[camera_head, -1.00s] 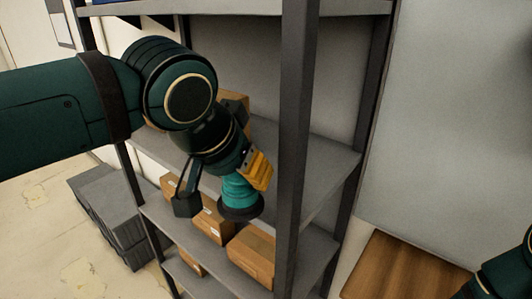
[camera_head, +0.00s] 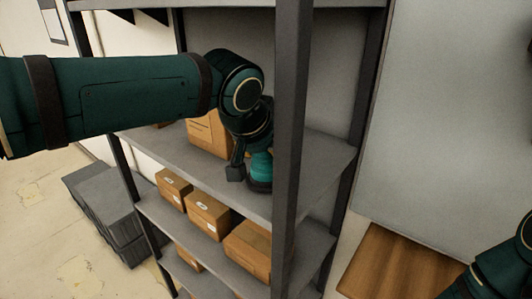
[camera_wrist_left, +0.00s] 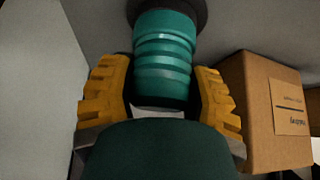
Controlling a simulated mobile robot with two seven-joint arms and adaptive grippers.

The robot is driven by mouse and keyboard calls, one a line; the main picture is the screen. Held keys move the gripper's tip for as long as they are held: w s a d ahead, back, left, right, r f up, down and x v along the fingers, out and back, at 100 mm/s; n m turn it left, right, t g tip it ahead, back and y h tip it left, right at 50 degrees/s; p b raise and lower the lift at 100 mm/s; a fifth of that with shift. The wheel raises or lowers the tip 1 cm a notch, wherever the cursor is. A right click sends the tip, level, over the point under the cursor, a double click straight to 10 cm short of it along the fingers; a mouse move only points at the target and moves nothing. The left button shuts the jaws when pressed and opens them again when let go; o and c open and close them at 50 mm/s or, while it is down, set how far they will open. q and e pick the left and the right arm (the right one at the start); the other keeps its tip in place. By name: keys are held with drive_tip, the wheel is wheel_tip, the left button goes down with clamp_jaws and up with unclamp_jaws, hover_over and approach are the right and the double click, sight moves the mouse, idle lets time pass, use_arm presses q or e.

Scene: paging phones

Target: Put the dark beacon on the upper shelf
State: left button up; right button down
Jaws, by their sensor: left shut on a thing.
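The beacon (camera_head: 260,167) is a ribbed teal cylinder with a dark, wide base, upright in the head view. It is at the grey upper shelf (camera_head: 315,162), just left of the front post. I cannot tell whether its base touches the shelf. My left gripper (camera_head: 247,170) is shut on the beacon. In the left wrist view, the orange finger pads of the left gripper (camera_wrist_left: 160,92) stand on both sides of the beacon (camera_wrist_left: 165,52). My right gripper is out of view; only part of the right arm shows at lower right.
A cardboard box (camera_head: 208,136) stands on the same shelf left of the gripper; it shows close by in the left wrist view (camera_wrist_left: 257,105). Several boxes (camera_head: 207,216) fill the shelf below. A dark post (camera_head: 289,150) rises just right of the beacon. Shelf right of the post is clear.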

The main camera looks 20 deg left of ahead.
use_arm(q)
drive_tip(key=o, duration=1.3)
drive_tip(key=shift+s+r, duration=0.1)
drive_tip(key=shift+r, duration=0.2)
drive_tip(key=shift+p+v, duration=0.55)
drive_tip(key=shift+v, duration=3)
